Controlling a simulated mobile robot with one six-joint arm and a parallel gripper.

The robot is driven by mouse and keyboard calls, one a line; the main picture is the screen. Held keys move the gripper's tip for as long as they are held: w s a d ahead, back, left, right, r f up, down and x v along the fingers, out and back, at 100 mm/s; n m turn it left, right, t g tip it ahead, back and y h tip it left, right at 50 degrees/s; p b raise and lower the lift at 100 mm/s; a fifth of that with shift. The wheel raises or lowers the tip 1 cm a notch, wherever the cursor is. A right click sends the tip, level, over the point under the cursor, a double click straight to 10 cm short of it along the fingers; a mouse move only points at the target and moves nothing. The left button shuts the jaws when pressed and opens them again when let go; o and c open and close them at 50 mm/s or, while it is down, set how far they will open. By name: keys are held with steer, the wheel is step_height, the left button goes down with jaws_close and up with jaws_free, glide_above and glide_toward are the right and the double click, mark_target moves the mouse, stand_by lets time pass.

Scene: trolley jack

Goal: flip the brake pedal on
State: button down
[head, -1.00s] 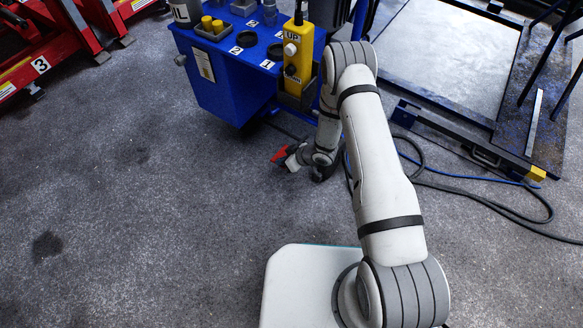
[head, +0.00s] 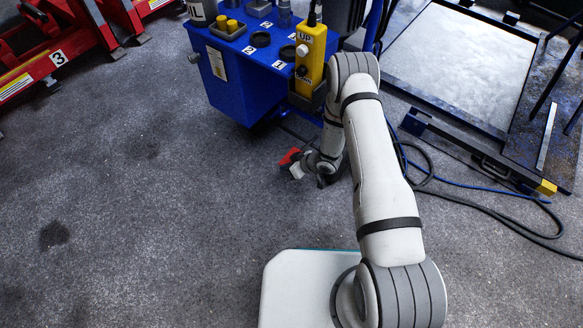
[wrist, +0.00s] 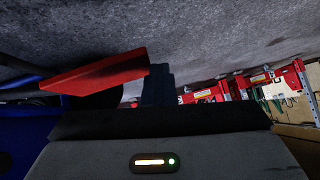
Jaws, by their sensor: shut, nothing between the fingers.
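The red brake pedal (head: 290,157) shows in the head view low beside the blue jack cabinet, just left of the end of my arm. In the wrist view the red pedal (wrist: 95,75) is a flat slanted bar on the left. Its right end comes close to the dark fingers of my gripper (wrist: 158,86), which are shut and empty. I cannot tell whether they touch the pedal. In the head view the fingertips are not clearly visible, and the pedal's mount is partly hidden by my wrist.
The blue cabinet (head: 235,85) with a yellow UP control box (head: 311,60) stands behind my wrist. A dark hose (head: 480,206) and a blue line lie on the floor at right, near a blue frame. Red lift parts (head: 90,30) stand at upper left. Floor at left is clear.

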mark_target(288, 160)
steer(key=shift+w+d, duration=0.6)
steer(key=shift+d, duration=0.25)
steer(key=shift+r, duration=0.15)
steer(key=r+p, duration=0.1)
steer(key=a+r+p, duration=0.1)
steer(key=r+p, duration=0.1)
steer(key=r, duration=0.1)
steer(key=shift+s+a, duration=0.15)
steer(key=shift+s, duration=0.2)
steer(key=s+d+r+p, duration=0.3)
steer(key=s+d+r, duration=0.2)
steer(key=r, duration=0.1)
steer(key=shift+r, duration=0.4)
steer(key=shift+w+d, duration=0.1)
